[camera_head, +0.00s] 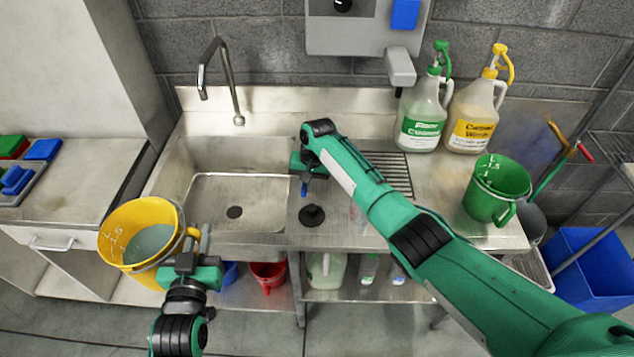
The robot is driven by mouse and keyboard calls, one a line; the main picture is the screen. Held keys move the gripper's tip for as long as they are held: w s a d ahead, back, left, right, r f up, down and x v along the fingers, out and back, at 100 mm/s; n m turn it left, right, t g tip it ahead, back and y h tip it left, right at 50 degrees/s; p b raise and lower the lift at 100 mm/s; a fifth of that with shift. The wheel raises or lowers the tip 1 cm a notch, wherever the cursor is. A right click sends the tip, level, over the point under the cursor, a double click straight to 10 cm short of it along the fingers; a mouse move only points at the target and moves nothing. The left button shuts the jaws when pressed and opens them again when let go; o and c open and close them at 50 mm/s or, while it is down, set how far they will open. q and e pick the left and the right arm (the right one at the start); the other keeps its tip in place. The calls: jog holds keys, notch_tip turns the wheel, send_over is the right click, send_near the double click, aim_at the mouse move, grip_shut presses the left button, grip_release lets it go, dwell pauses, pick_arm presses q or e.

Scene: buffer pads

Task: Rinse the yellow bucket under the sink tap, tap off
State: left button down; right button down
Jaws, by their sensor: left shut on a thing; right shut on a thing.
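The yellow bucket (118,228) is in front of the sink's left end, tilted a little, with a grey-blue surface inside that looks like liquid. My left gripper (196,240) is shut on the bucket's right side, at its handle. The sink basin (262,190) is empty with a dark drain. The tap (226,70) arches over its back left, and no stream shows from it.
A red container (268,276) sits on the shelf below. Coloured blocks (18,178) lie far left.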

pick_arm(q)
jog(key=shift+w+d+r, duration=0.1)
jog(key=shift+d+r, duration=0.05)
jog(key=shift+r, duration=0.15)
pick_arm(e)
jog(key=shift+w+a+r, duration=0.1)
jog(key=shift+a, duration=0.05)
jog(key=c, duration=1.4)
grip_release()
